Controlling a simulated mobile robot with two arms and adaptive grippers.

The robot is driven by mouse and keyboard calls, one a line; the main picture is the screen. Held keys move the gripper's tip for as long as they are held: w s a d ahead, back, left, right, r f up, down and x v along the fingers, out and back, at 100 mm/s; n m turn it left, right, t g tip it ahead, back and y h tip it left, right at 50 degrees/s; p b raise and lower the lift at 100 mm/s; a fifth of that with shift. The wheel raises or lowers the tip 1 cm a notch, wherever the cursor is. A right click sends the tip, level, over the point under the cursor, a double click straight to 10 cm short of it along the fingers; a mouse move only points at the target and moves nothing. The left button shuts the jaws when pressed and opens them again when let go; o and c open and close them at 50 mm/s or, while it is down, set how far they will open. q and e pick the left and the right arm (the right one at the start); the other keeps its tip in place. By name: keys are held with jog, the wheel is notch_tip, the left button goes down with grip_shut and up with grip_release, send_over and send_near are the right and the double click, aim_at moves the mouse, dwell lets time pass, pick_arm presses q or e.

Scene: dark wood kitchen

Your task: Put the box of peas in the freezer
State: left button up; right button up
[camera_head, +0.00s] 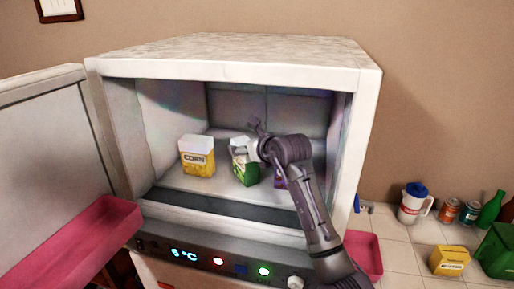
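The freezer (240,70) is a white box-shaped unit with its front open. A green and white box (243,170), which looks like the peas, is inside it, near the middle of the freezer floor. My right gripper (256,142) reaches into the freezer and is at the upper part of the green box. Its fingers are small and overlap the box, so I cannot tell whether they grip it. My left gripper is not in view.
A yellow and white corn box (197,157) stands left of the green box. The freezer door (45,170) stands open at left. Jug (412,205), cans and a yellow box (449,260) stand on the tiled counter at right.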

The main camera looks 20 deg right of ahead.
jog(key=v, duration=0.8)
jog(key=shift+s+r, duration=0.15)
jog(key=shift+s, duration=0.15)
jog(key=shift+d, duration=0.15)
